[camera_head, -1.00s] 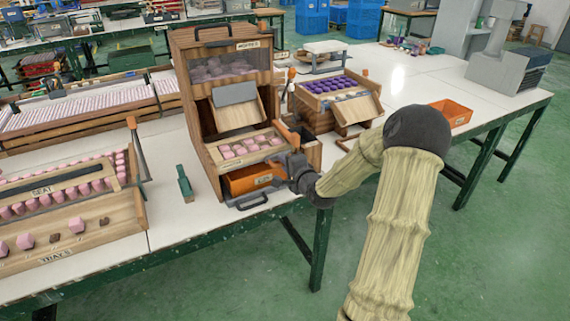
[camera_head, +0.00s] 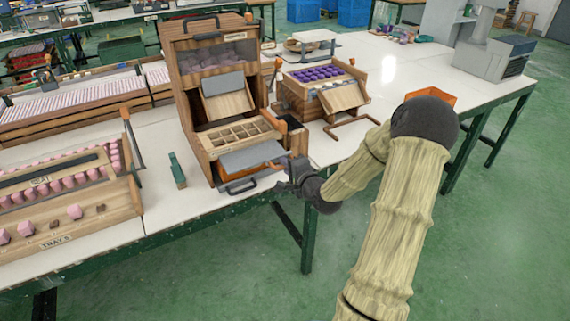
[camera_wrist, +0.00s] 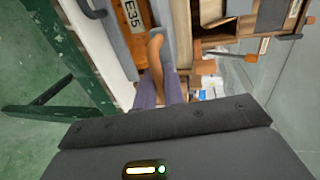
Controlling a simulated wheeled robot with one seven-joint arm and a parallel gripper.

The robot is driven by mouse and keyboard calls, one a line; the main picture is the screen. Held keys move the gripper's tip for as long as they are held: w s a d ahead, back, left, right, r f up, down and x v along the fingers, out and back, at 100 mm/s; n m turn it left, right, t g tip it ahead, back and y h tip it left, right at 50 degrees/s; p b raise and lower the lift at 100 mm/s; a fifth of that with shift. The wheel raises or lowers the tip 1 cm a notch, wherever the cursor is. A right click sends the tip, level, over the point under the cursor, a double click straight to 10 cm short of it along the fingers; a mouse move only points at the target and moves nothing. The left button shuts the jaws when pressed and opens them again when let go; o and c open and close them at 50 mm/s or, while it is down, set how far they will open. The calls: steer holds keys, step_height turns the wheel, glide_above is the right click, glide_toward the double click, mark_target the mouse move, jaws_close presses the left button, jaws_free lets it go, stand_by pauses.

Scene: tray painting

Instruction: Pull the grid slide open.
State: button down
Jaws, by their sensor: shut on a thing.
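The grid slide (camera_head: 254,155) is a flat grey plate under the wooden grid (camera_head: 236,135) of the upright wooden dispenser (camera_head: 190,110). It sticks out toward the table's front edge, over an orange bin that it mostly hides. The grid's cells look empty of pink blocks. My gripper (camera_head: 284,178) is at the front right corner of the dispenser, beside the slide. In the wrist view my gripper's fingers (camera_wrist: 160,92) are closed around an orange-brown wooden handle (camera_wrist: 155,48). How the handle joins the plate is hard to see.
A smaller wooden dispenser with purple blocks (camera_head: 318,73) stands to the right. An orange bin (camera_head: 432,100) sits behind my arm. Floor in front is clear.

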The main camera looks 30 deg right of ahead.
steer(key=c, duration=1.6)
jaws_free()
steer(key=shift+s, duration=0.25)
steer(key=shift+p+v, duration=8.35)
steer(key=shift+v, duration=0.3)
steer(key=shift+a, duration=0.1)
